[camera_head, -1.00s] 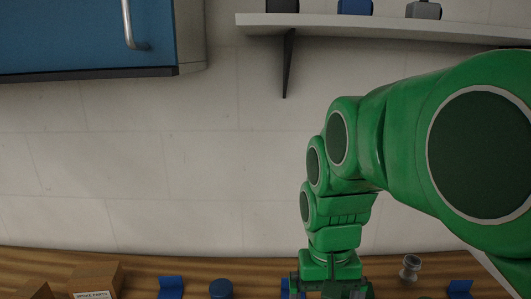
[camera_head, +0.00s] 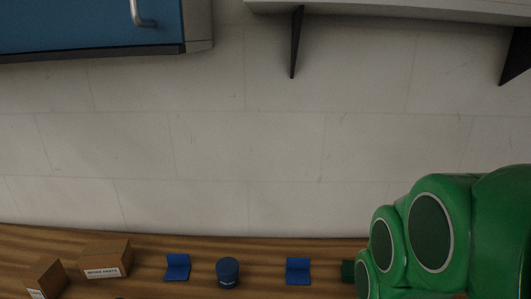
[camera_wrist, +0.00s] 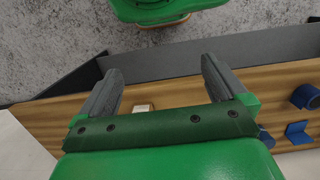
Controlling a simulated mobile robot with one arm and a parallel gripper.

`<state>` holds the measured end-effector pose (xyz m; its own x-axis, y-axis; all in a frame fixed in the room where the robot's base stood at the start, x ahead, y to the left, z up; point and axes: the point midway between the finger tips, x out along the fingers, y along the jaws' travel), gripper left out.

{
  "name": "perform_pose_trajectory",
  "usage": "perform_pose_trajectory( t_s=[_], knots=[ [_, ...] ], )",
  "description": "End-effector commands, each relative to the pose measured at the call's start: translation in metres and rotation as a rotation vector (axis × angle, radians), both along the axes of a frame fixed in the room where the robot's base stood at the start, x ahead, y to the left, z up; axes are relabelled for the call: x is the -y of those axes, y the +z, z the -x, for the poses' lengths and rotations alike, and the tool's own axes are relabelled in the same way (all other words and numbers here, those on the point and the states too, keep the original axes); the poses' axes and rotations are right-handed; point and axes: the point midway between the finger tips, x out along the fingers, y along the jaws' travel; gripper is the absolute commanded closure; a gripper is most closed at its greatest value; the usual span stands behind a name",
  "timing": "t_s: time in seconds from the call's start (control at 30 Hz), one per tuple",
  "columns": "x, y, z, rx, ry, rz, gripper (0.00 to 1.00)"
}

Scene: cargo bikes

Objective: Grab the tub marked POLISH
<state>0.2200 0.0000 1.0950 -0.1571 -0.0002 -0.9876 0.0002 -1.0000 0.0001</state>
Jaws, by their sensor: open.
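A dark blue round tub (camera_head: 228,273) stands upright on the wooden bench in the head view. It has a small pale marking on its front that I cannot read for certain. A blue round thing at the right edge of the wrist view (camera_wrist: 306,97) looks like the same tub. My gripper (camera_wrist: 160,70) is open, with nothing between its fingers, and is well to the left of that thing in the wrist view.
Blue angled holders (camera_head: 178,267) and (camera_head: 298,271) stand on either side of the tub, apart from it. Cardboard boxes (camera_head: 107,259) are at the left of the wooden bench (camera_head: 210,245). A shelf (camera_head: 400,8) and a blue cabinet (camera_head: 80,25) hang above.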

Motion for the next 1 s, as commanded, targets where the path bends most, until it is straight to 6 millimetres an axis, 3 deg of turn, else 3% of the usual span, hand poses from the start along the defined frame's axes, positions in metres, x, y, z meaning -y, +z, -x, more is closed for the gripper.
perform_pose_trajectory(
  t_s=[0.2,0.37,1.0],
  knots=[
    [-0.003,0.000,-0.003,-0.004,-0.005,-0.007,0.01],
    [-0.018,-0.002,-0.018,-0.022,-0.041,-0.049,0.01],
    [-0.118,-0.014,-0.121,-0.193,-0.356,-0.319,0.01]
  ],
)
